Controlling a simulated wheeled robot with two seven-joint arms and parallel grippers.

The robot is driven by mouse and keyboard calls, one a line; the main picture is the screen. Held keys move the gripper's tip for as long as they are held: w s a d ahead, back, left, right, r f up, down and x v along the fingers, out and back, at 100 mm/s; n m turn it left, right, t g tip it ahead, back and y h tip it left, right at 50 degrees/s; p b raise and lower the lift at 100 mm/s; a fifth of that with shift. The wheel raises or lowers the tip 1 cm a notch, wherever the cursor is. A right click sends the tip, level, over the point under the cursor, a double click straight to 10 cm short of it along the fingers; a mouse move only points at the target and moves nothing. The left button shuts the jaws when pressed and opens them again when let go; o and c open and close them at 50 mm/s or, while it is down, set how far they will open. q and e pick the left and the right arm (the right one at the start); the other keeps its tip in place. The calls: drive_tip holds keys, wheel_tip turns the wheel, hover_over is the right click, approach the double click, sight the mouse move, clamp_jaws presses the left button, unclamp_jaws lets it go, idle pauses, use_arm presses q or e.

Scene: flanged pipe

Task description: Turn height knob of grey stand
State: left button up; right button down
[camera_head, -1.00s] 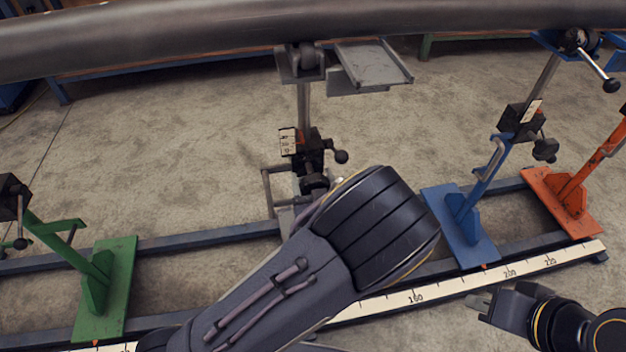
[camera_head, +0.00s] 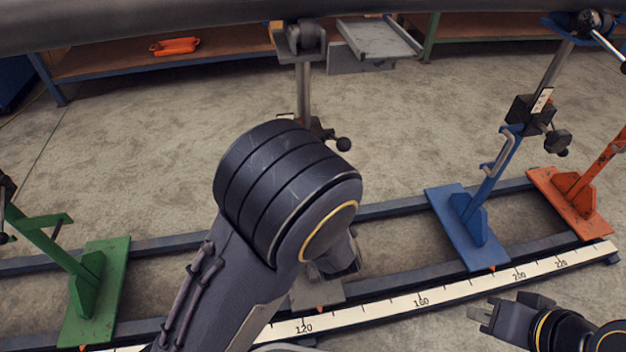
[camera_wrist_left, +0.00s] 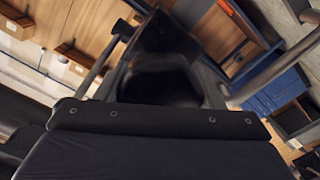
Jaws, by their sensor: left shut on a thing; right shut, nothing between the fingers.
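The grey stand stands in the middle of the head view, with its post (camera_head: 303,92) under the pipe and its base plate (camera_head: 318,292) on the rails. A black ball-ended lever (camera_head: 343,144) sticks out to its right. My left arm hides the stand's middle and my left fingers. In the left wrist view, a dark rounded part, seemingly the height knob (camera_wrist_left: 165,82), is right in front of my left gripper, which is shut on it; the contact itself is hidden. My right gripper (camera_head: 481,315) is shut and empty at the lower right, apart from the stands.
A large dark pipe (camera_head: 180,18) spans the top. A green stand (camera_head: 92,285) is at left; a blue stand (camera_head: 470,220) and an orange stand (camera_head: 575,195) are at right. A measuring scale (camera_head: 395,308) runs along the front rail.

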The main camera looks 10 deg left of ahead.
use_arm(q)
drive_tip(key=n+b, duration=0.6)
drive_tip(key=n, duration=0.9)
drive_tip(key=shift+f, duration=0.2)
drive_tip(key=shift+n, duration=0.3)
drive_tip(key=o, duration=1)
drive_tip(key=shift+r, duration=0.1)
drive_tip(key=p+v, duration=0.1)
drive_tip(key=v, duration=0.7)
